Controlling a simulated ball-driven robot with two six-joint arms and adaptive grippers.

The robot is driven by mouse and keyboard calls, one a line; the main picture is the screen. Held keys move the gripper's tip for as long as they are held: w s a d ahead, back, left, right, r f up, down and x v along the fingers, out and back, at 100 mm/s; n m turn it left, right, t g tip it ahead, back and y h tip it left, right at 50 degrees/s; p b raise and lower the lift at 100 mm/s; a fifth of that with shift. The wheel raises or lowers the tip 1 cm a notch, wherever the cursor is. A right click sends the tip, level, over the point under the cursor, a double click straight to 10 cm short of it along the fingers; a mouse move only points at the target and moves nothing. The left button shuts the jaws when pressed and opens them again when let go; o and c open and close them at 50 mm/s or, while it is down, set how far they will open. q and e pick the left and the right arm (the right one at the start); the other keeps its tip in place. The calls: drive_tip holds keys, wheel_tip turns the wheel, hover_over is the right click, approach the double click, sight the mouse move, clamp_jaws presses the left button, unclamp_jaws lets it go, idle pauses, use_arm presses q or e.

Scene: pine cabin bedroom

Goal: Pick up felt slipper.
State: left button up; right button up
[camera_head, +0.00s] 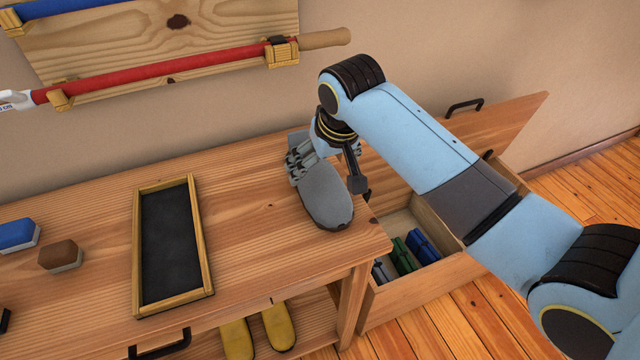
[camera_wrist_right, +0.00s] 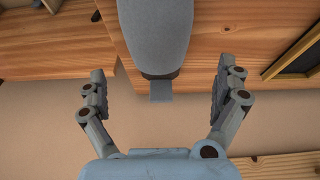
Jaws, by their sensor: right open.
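A grey felt slipper (camera_head: 325,193) lies on the wooden bench top near its right end, its rounded toe towards the front edge. My right gripper (camera_head: 325,163) is over the far, heel end of the slipper and hides part of it. In the right wrist view, the slipper (camera_wrist_right: 156,30) comes in from the top. The open fingers of my right gripper (camera_wrist_right: 160,78) stand to either side of the slipper's heel end, with a gap on both sides. I see no contact. My left gripper is not in view.
A dark-bottomed framed tray (camera_head: 207,250) lies left of the slipper, with a blue brush (camera_head: 18,235) and a brown brush (camera_head: 60,255) beyond it. An open drawer (camera_head: 430,285) holding several items is at right. Yellow slippers (camera_head: 278,326) sit on the lower shelf.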

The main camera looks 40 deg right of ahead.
sight(322, 177)
drive_tip(key=x, duration=0.9)
drive_tip(key=shift+s+d+b, duration=0.1)
drive_tip(key=shift+s+b, duration=0.05)
drive_tip(key=shift+b, duration=0.15)
drive_tip(key=c, duration=1.1)
